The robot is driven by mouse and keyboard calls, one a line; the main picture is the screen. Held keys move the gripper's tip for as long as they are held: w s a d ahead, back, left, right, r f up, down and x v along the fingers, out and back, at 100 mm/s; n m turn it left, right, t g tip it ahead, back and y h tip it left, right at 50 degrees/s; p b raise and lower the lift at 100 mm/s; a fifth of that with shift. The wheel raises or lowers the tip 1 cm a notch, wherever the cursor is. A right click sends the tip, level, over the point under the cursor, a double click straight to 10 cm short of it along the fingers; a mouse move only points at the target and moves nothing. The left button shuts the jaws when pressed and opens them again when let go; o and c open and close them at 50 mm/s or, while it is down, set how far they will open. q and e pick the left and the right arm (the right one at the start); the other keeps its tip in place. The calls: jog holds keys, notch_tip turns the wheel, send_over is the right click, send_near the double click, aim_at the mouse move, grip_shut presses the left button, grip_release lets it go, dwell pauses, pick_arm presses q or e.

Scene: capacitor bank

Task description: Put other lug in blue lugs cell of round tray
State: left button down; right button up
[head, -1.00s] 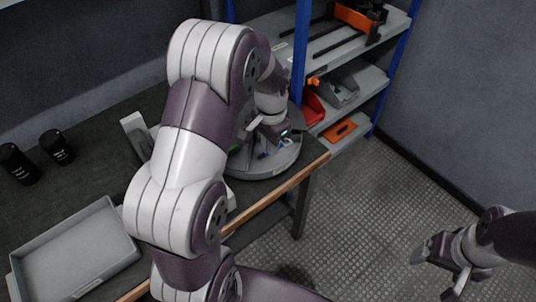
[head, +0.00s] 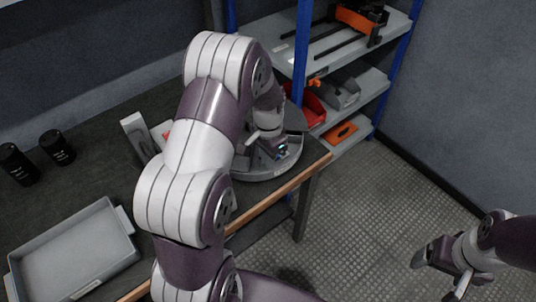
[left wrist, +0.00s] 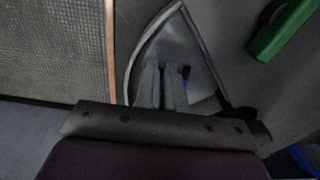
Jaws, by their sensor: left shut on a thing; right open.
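The round grey tray (head: 285,170) stands at the right end of the dark workbench; its curved rim and dividers show in the left wrist view (left wrist: 150,38). My left gripper (head: 277,156) is low over the tray. My right gripper (head: 454,272) is open and empty over the floor.
A grey bin (head: 75,255) and two black canisters (head: 57,148) are on the bench at left. A blue-posted shelf (head: 345,100) stands close behind the round tray. My left arm hides much of the bench.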

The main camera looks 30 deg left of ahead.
pick_arm(q)
jog(key=c, duration=1.2)
grip_release()
jog(key=shift+c, duration=0.2)
notch_tip(320, 180, up, 13)
jog(key=p, duration=0.2)
jog(key=s+d+f+n, duration=0.1)
jog(key=s+d+n, duration=0.1)
jog(key=s+d, duration=0.2)
jog(key=s+d+f+n+t, duration=0.1)
jog(key=s+d, duration=0.3)
jog(key=s, duration=0.5)
jog(key=shift+s+f+n, duration=0.25)
jog(key=shift+f+n, duration=0.35)
jog(key=shift+n, duration=0.1)
